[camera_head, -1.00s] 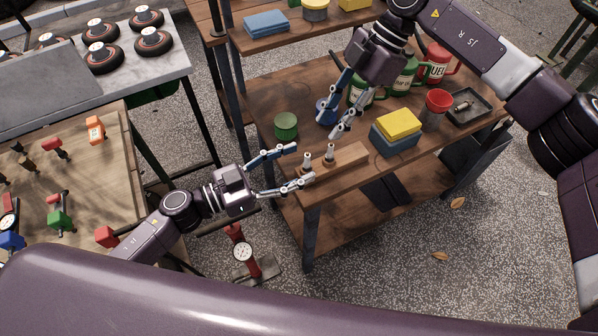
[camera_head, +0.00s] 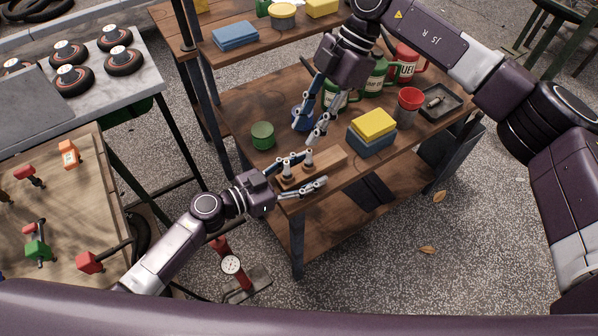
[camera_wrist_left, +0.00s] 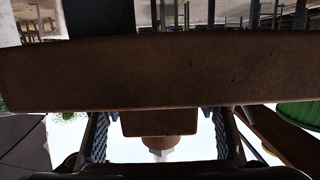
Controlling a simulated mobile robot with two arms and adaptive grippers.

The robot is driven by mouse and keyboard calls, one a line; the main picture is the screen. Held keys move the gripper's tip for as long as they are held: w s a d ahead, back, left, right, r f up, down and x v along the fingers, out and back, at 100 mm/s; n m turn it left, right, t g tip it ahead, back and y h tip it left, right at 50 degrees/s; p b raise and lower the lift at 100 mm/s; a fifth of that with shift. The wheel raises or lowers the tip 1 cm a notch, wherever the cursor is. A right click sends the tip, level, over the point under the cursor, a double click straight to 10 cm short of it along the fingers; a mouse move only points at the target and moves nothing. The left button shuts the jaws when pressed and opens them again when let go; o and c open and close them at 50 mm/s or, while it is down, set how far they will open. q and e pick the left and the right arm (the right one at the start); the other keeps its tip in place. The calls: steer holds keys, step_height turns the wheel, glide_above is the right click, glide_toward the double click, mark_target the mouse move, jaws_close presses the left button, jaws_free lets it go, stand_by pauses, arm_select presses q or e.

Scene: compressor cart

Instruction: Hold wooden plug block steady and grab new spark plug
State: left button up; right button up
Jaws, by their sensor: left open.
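The wooden plug block (camera_head: 328,164) lies on the workbench near its front left corner. Two upright spark plugs, the left one (camera_head: 284,171) and the right one (camera_head: 309,158), stand in it. My left gripper (camera_head: 313,169) is open, with one finger on each side of the block's left part; I cannot tell whether they touch it. In the left wrist view the block's end (camera_wrist_left: 158,123) shows between the two fingers, with a plug (camera_wrist_left: 160,148) on it. My right gripper (camera_head: 309,132) is open and empty, pointing down just behind the block and plugs.
A yellow sponge on a blue one (camera_head: 371,141) lies right of the block. A green can (camera_head: 263,136) stands behind it to the left. Red-lidded cup (camera_head: 409,103), dark tray (camera_head: 436,104) and fuel cans (camera_head: 405,66) are farther right. The workbench's front edge is close below the block.

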arm_select(q)
steer(key=shift+c, duration=0.6)
steer(key=c, duration=1.2)
arm_select(e)
steer(key=shift+o, duration=0.3)
